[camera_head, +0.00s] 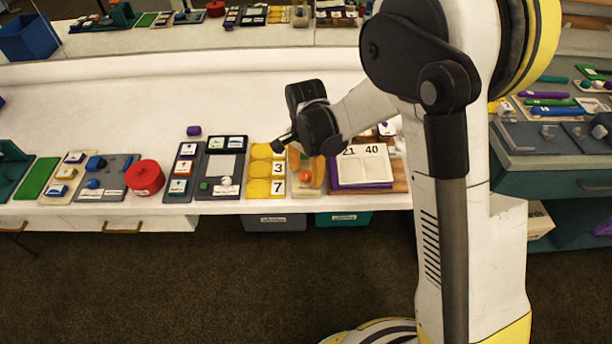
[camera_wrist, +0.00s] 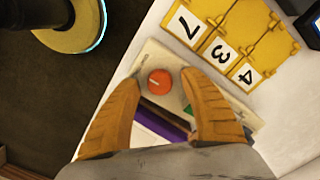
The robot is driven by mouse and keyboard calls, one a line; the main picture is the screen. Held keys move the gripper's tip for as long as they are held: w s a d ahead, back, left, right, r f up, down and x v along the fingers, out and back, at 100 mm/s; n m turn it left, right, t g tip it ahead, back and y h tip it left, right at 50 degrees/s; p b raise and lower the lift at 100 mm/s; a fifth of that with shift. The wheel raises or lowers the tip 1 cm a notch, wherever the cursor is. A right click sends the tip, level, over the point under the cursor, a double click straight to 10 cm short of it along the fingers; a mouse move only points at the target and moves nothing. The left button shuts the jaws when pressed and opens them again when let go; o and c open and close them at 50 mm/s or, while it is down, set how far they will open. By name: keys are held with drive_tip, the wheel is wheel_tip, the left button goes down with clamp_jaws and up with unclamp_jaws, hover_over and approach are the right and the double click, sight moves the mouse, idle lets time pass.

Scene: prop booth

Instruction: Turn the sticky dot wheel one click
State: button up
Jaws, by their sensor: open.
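A small round orange-red knob with a pale line across it, which looks like the sticky dot wheel (camera_wrist: 160,82), sits on a cream board (camera_wrist: 153,57) in the wrist view. In the head view the wheel (camera_head: 305,177) shows as a small orange spot near the table's front edge, partly hidden. My gripper (camera_wrist: 160,77) is open, with one tan finger on each side of the wheel and a visible gap to each. I cannot tell the height of the fingertips above the board. In the head view my gripper (camera_head: 306,167) is over that board.
Yellow number flaps (camera_head: 259,169) stand close on the left of the board. A purple-edged board with a white score card (camera_head: 363,168) is close on the right. A red round container (camera_head: 145,178) stands farther left. The back of the white table (camera_head: 200,90) is clear.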

drive_tip(key=shift+f, duration=0.1)
clamp_jaws()
drive_tip(key=shift+n, duration=0.4)
drive_tip(key=n, duration=0.8)
drive_tip(key=shift+n+b, duration=0.3)
drive_tip(key=shift+b, duration=0.05)
drive_tip(key=n, duration=0.4)
drive_tip(key=shift+n, duration=2.1)
